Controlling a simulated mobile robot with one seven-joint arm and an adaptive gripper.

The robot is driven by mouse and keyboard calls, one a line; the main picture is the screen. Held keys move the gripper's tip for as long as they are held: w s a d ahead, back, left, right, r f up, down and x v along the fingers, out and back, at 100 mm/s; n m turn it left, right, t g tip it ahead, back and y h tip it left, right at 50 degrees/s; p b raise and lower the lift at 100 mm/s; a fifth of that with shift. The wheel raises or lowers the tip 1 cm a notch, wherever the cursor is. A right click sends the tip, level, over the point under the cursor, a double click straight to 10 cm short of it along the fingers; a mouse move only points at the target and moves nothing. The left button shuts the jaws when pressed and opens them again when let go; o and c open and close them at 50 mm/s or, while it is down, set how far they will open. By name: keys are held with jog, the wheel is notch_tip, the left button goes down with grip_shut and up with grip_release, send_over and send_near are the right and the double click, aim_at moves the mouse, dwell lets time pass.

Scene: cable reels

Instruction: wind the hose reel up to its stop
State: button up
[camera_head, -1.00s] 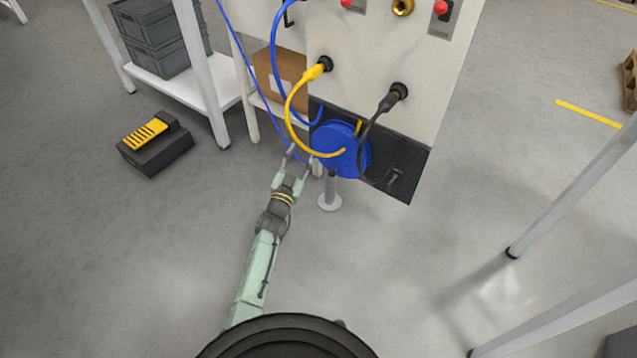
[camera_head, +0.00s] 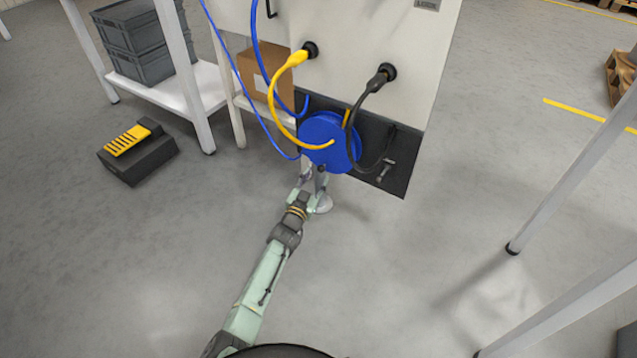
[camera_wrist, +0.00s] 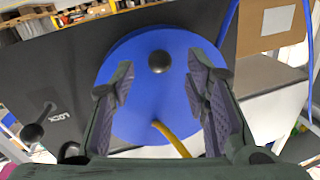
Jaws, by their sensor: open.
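The blue hose reel (camera_head: 325,135) is mounted on the dark lower panel of a white cabinet, and it fills the middle of the wrist view (camera_wrist: 150,95). A dark round knob (camera_wrist: 159,61) sits on its face near the rim; in the head view the knob (camera_head: 321,169) is at the reel's lower edge. A yellow hose (camera_head: 277,110) runs to the reel's face. My gripper (camera_head: 313,180) is below the reel, in front of the knob. In the wrist view my gripper (camera_wrist: 163,85) is open, with the knob seen between and beyond its fingertips; contact cannot be told.
A lever with a black ball (camera_wrist: 32,131) stands by a "LOCK" label, right of the reel in the head view (camera_head: 386,170). A black cable (camera_head: 357,112) hangs close to the reel. A shelf (camera_head: 185,88) stands left.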

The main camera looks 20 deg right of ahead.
jog(key=shift+b+x, duration=1)
jog(key=shift+x, duration=0.4)
grip_shut()
